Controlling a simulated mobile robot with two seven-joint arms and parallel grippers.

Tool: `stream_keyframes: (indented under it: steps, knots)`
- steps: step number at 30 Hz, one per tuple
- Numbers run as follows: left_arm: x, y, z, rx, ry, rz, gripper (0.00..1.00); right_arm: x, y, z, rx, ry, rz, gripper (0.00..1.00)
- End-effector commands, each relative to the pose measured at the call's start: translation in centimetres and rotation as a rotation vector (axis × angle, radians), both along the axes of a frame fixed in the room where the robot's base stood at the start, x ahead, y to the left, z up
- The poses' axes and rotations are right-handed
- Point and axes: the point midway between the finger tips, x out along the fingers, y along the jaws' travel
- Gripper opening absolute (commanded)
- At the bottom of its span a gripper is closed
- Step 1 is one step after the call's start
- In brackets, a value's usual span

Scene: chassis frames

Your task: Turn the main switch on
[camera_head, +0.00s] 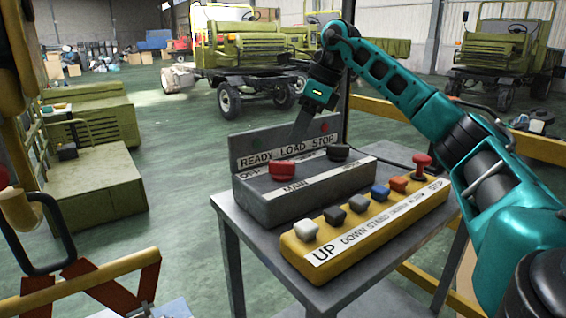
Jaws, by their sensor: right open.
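The main switch is a red knob (282,170) on the sloped top of a grey control box (290,205). The label MAIN is below the knob, and OFF is printed at its upper left; I cannot tell exactly which way the knob points. My right gripper (301,134) is open and empty. It hangs above and behind the red knob, in front of the upright READY LOAD STOP panel (250,146), apart from the knob in the picture. Its fingers are dark and partly hard to make out. My left gripper is not in view.
A black knob (338,152) sits right of the red one. A yellow button box (370,228) with several coloured buttons and a red mushroom button (422,166) stands in front. Both boxes rest on a grey table (268,275). A yellow rail (540,147) runs behind at right.

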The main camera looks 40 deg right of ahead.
Motion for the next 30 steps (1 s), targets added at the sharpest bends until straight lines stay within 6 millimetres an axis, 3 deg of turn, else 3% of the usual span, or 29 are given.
stream_keyframes:
  steps: [3, 12, 24, 30]
  knots:
    - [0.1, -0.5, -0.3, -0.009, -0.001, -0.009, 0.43, 0.8, 0.7, -2.9, 0.000, 0.004, 0.000, 0.45]
    - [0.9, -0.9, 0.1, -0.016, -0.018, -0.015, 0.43, 2.1, 1.8, -6.8, 0.001, 0.000, 0.000, 0.45]
    - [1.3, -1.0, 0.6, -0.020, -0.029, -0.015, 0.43, 2.4, 2.0, -7.5, 0.001, -0.002, 0.000, 0.45]
    - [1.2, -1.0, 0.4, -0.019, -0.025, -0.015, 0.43, 2.4, 2.0, -7.4, 0.001, -0.002, 0.000, 0.27]
